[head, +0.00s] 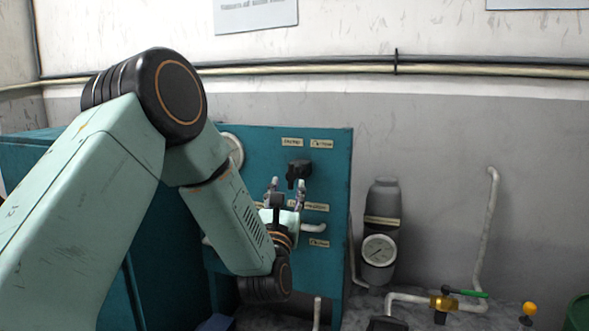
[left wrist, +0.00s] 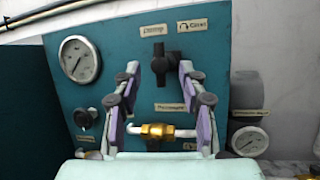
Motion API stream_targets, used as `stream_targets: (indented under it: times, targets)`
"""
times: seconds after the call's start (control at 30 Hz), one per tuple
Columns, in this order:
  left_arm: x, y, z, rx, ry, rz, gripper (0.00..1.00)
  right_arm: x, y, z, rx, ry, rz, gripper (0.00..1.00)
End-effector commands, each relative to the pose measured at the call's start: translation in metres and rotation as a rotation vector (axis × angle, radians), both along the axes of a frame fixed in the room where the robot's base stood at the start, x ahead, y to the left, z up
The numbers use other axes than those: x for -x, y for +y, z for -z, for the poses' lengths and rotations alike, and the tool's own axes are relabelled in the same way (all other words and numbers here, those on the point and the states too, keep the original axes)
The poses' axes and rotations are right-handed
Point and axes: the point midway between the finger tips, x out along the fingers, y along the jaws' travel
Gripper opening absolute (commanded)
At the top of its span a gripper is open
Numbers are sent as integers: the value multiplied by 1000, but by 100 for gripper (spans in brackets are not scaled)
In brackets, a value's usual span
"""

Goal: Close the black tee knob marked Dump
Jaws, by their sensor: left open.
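The black tee knob (head: 298,170) sits on the upper part of a teal panel (head: 335,165), below two small labels.
A pressure gauge (left wrist: 79,59) and a small dark knob (left wrist: 86,118) are left on the panel. A brass valve (left wrist: 157,130) on a white pipe lies below. A grey cylinder with a gauge (head: 380,250) and a green-handled valve (head: 443,303) stand right of the panel.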

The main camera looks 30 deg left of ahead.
Motion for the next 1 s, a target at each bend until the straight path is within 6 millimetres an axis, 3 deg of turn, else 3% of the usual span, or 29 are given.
stream_targets:
  times: [0.17,0.7,1.0]
  targets:
    - [-4,1,-3,40,-20,18,42,0,0,-2,0,1,0,0]
    - [-65,25,-29,36,-18,19,42,0,0,-27,0,1,0,0]
    - [-70,28,-30,37,-17,19,42,0,0,-28,0,1,0,0]
